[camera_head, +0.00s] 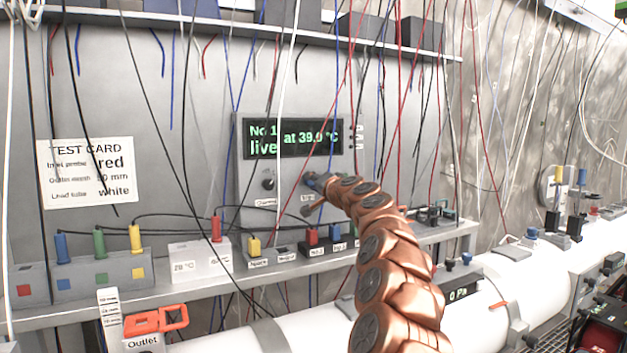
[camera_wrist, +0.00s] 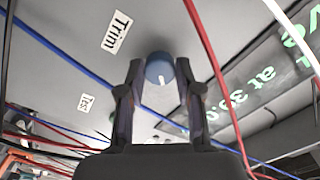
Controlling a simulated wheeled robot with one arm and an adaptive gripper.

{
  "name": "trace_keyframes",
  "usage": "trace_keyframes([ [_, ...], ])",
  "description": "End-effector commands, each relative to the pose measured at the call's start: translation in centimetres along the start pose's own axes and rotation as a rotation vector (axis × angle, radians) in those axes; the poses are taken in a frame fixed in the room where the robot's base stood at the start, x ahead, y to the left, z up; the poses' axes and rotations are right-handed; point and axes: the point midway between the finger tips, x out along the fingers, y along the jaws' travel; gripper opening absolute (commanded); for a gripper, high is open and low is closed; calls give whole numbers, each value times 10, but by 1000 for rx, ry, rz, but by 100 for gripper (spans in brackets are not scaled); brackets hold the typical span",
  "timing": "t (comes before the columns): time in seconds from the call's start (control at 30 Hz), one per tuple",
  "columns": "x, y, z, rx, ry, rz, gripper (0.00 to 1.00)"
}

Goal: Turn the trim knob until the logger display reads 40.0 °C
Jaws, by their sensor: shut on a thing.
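The logger display (camera_head: 295,138) is a dark panel with green text on the grey wall unit. It reads "No 1", "live" and "at 39.0 °C", partly crossed by hanging wires. The trim knob (camera_wrist: 160,68) is round and blue-grey with a white pointer line, beside the "Trim" label (camera_wrist: 117,33). My gripper (camera_wrist: 159,92) is shut on the knob, one finger on each side. In the head view my gripper (camera_head: 313,188) reaches the panel below the display, and the knob is largely hidden there. The display (camera_wrist: 255,92) also shows in part, tilted, in the wrist view.
A second dark knob (camera_head: 268,181) sits left of my gripper. Red, blue, black and white wires hang in front of the panel and around my arm. A shelf (camera_head: 60,312) below holds a socket box (camera_head: 90,278) and coloured plugs. A white pipe (camera_head: 480,310) runs beneath.

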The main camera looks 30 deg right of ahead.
Motion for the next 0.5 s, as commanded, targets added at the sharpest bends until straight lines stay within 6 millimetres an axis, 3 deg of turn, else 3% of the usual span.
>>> trace_keyframes([
  [0.5, 0, -3, -2, 483, 1, 0, 0],
])
